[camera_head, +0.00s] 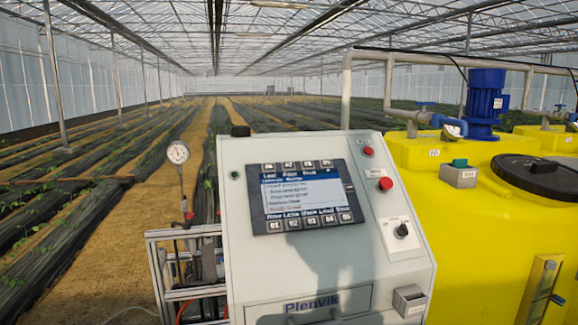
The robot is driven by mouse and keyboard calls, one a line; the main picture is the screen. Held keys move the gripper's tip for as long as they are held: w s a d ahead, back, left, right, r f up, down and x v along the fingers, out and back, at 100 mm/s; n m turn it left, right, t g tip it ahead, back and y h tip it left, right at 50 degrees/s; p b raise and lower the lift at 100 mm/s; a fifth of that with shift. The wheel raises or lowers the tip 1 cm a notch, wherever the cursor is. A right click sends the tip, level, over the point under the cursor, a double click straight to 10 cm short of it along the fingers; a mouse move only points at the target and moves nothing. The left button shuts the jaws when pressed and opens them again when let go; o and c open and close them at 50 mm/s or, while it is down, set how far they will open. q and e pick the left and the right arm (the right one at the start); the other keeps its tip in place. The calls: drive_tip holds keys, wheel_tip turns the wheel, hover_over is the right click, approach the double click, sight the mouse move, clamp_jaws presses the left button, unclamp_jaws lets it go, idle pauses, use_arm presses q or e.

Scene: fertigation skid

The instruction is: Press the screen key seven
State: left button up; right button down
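The control screen (305,195) is set in the sloped face of a light grey console (262,265) in the middle of the view. It is lit, with several lines of small text. A row of dark keys (310,222) runs along its bottom edge, with labels that look like 01 to 05. Another row of small keys (297,165) runs along the top edge. Their labels are too small to read surely, so I cannot tell which one is seven. Neither of my grippers is in view. A dark shadow falls on the console below the screen.
Red buttons (385,184) and a black rotary knob (402,230) sit right of the screen. A yellow tank (470,220) with a blue motor (486,100) stands close on the right. A pressure gauge (178,153) rises at left. The space before the screen is clear.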

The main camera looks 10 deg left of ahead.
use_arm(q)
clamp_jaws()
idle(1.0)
